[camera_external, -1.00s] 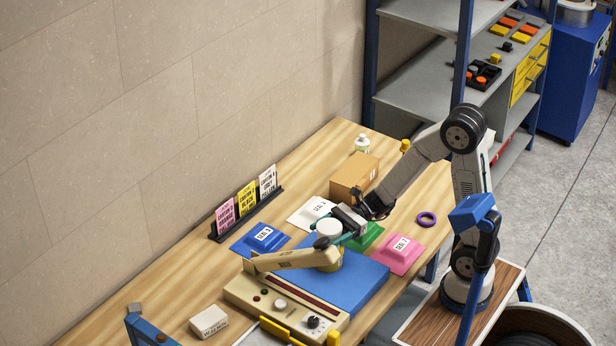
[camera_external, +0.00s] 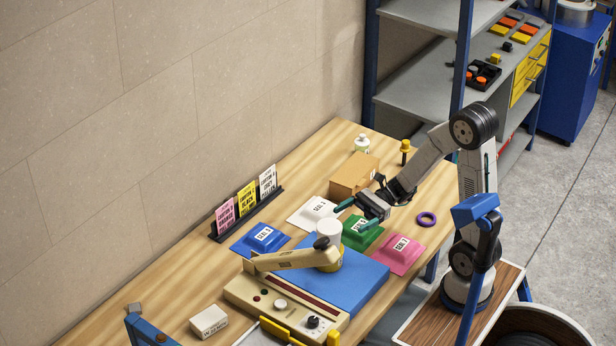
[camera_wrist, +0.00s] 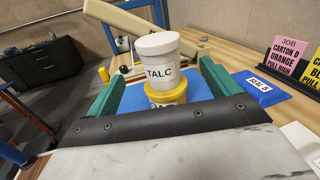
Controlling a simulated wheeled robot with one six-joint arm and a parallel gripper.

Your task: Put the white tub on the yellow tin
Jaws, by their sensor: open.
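The white tub (camera_external: 328,231), labelled TALC in the wrist view (camera_wrist: 158,62), stands upright on top of the yellow tin (camera_external: 329,259). The tin also shows in the wrist view (camera_wrist: 167,93), directly under the tub. The tin stands on the blue plate of the press, beside its beige arm. My gripper (camera_external: 344,216) is open and empty, up and to the right of the tub in the external view. In the wrist view its green fingers (camera_wrist: 160,88) are spread on either side, with the tub and tin ahead between them.
The press's beige arm (camera_external: 290,259) reaches beside the tin over the blue plate (camera_external: 362,283). White, blue, green and pink seal blocks lie around it, the pink one (camera_external: 401,250) at the right. A cardboard box (camera_external: 352,175) stands behind. A sign holder (camera_external: 247,217) stands along the wall.

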